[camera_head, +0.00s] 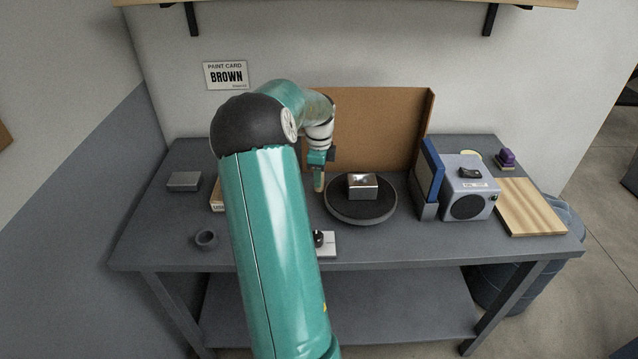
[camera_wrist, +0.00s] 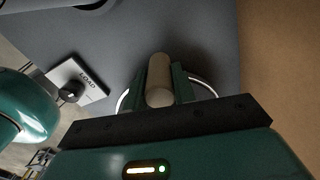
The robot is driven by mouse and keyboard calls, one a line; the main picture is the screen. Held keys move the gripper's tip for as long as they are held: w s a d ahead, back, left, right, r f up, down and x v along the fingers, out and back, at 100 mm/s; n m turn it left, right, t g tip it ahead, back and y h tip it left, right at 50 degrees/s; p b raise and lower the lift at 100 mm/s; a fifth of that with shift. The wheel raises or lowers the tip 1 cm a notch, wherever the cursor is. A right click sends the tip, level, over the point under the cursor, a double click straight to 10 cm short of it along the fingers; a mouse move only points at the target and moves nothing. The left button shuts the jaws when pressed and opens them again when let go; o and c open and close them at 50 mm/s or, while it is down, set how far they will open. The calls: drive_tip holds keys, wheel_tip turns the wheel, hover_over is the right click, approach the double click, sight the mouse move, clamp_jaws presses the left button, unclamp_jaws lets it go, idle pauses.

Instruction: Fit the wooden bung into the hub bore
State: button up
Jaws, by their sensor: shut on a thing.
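My gripper (camera_head: 318,168) points down and is shut on the wooden bung, a tan round-ended peg (camera_wrist: 160,80) between its green fingers in the wrist view. In the head view the bung (camera_head: 319,184) hangs below the fingers, just left of a dark round turntable (camera_head: 350,213). A shiny metal block (camera_head: 362,184) sits on the turntable, right of the bung. I cannot make out the hub bore in either view. In the wrist view a pale curved rim shows on both sides of the fingers; I cannot tell what it belongs to.
A brown panel (camera_head: 375,125) stands behind. A LOAD switch plate (camera_head: 327,245), also in the wrist view (camera_wrist: 78,85), lies in front. To the right are a blue-grey machine (camera_head: 468,175) and a wooden board (camera_head: 530,206). A small cup (camera_head: 206,239) and metal box (camera_head: 184,181) are left.

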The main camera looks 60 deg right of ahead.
drive_tip(key=shift+w+d+f, duration=0.1)
drive_tip(key=shift+f, duration=0.8)
drive_tip(key=shift+w+d+f, duration=0.1)
drive_tip(key=shift+f, duration=0.8)
drive_tip(key=shift+s, duration=0.1)
drive_tip(key=o, duration=1)
drive_tip(key=shift+f, duration=0.15)
